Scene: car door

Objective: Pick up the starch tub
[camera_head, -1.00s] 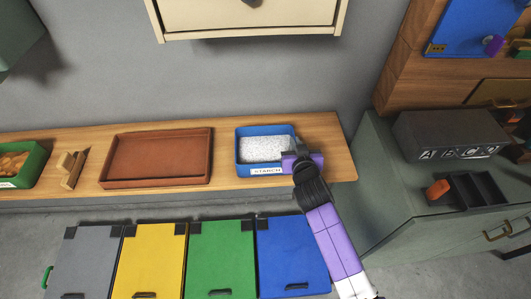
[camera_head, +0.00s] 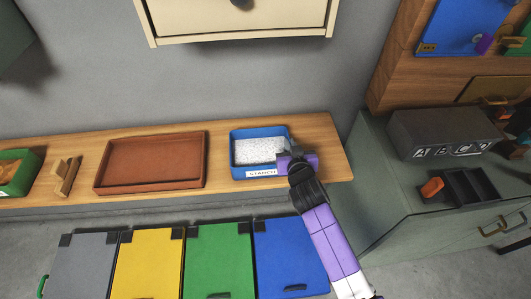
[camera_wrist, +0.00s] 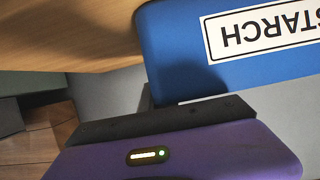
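The starch tub (camera_head: 260,138) is a blue open box filled with white granules, with a "STARCH" label on its front wall. It sits on the wooden shelf near the right end. In the wrist view its blue labelled wall (camera_wrist: 180,50) fills the upper right, with the lettering upside down. My gripper (camera_head: 292,155) is purple and black and is at the tub's right side, close to its front right corner. In the wrist view the purple gripper body lies just below the tub wall. The fingertips are mostly hidden, so I cannot tell whether they touch the tub.
A brown tray (camera_head: 150,164) and a small wooden holder (camera_head: 65,177) stand left of the tub on the shelf (camera_head: 335,160). A green tub (camera_head: 18,172) is at the far left. Coloured bin lids lie below. A green-grey cabinet (camera_head: 385,190) stands right.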

